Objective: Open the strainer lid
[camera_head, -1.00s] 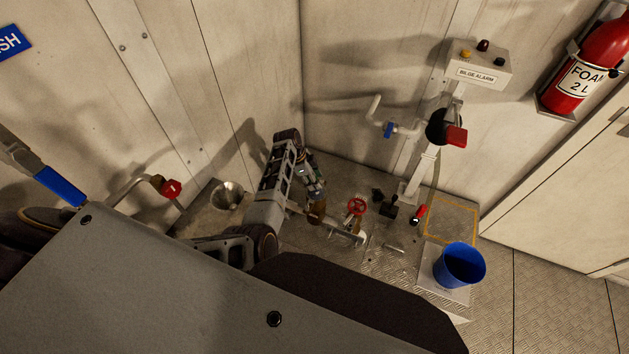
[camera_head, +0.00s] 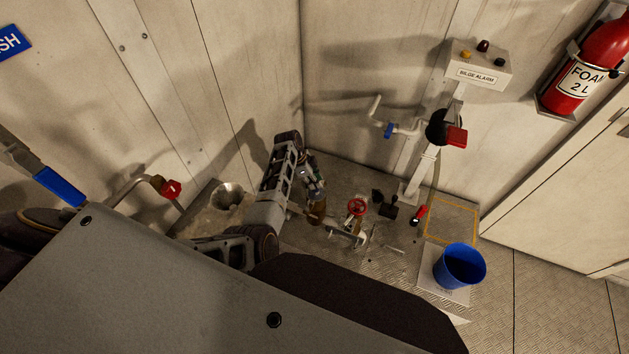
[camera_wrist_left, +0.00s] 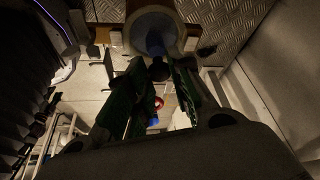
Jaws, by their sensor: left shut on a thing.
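My left gripper (camera_head: 315,194) points down among the low pipework in the head view, close above a brownish fitting (camera_head: 316,212). In the left wrist view its two green-lit fingers (camera_wrist_left: 157,70) close around a small dark knob (camera_wrist_left: 158,73). Right beyond the knob is a round grey rim with a bluish centre (camera_wrist_left: 152,32), which looks like the strainer top. The picture is too dark to tell whether the lid is raised or seated. My arm hides much of the strainer in the head view. My right gripper is not in view.
A red handwheel (camera_head: 357,207) stands just right of the gripper, with dark levers (camera_head: 388,204) beyond it. A blue bucket (camera_head: 459,266) stands on a pale plate at the right. A metal funnel (camera_head: 228,196) is left of my arm. Walls close in behind.

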